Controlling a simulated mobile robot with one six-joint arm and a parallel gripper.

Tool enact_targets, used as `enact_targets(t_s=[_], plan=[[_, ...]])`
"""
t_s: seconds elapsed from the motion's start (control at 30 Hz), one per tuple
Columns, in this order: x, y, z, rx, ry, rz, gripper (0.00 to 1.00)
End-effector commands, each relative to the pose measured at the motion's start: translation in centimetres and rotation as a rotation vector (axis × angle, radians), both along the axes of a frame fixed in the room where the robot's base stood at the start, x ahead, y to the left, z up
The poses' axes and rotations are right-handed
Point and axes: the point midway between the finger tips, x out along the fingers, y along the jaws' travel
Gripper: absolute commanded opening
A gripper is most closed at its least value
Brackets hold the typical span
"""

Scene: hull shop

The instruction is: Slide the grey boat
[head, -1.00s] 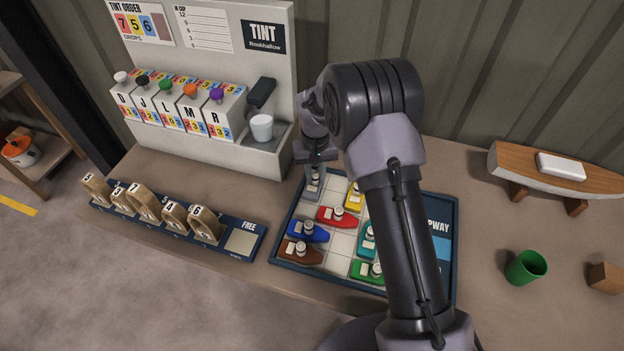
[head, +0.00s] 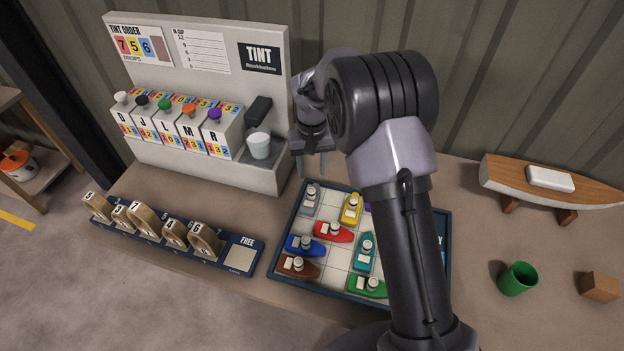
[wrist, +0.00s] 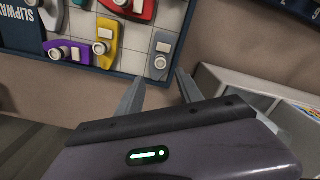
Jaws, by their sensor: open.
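The grey boat (head: 311,201) sits on the tiled slipway board (head: 279,233), in the corner at the board's far left. It also shows in the wrist view (wrist: 161,52), near the board's edge, with a round knob on top. My gripper (head: 313,168) is open and empty. Its fingers are raised above and behind the grey boat, apart from it. In the wrist view the fingertips (wrist: 158,82) hang over the bare bench just outside the board's edge. My arm hides the right part of the board in the head view.
Red (head: 333,232), yellow (head: 351,208), blue (head: 305,245), brown (head: 298,267), teal (head: 365,250) and green (head: 367,287) boats share the board. The tint dispenser (head: 258,174) stands behind left. A green cup (head: 517,279) and a wooden block (head: 599,287) are right.

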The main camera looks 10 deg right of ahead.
Motion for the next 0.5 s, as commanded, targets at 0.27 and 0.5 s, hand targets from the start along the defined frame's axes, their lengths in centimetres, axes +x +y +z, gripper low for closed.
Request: enact_targets(t_s=[0.27, 0.5], plan=[[0.0, 0.0, 7.2, 0.0, -0.002, 0.0, 0.43], [0.0, 0.0, 8.1, 0.0, 0.0, 0.0, 0.43]])
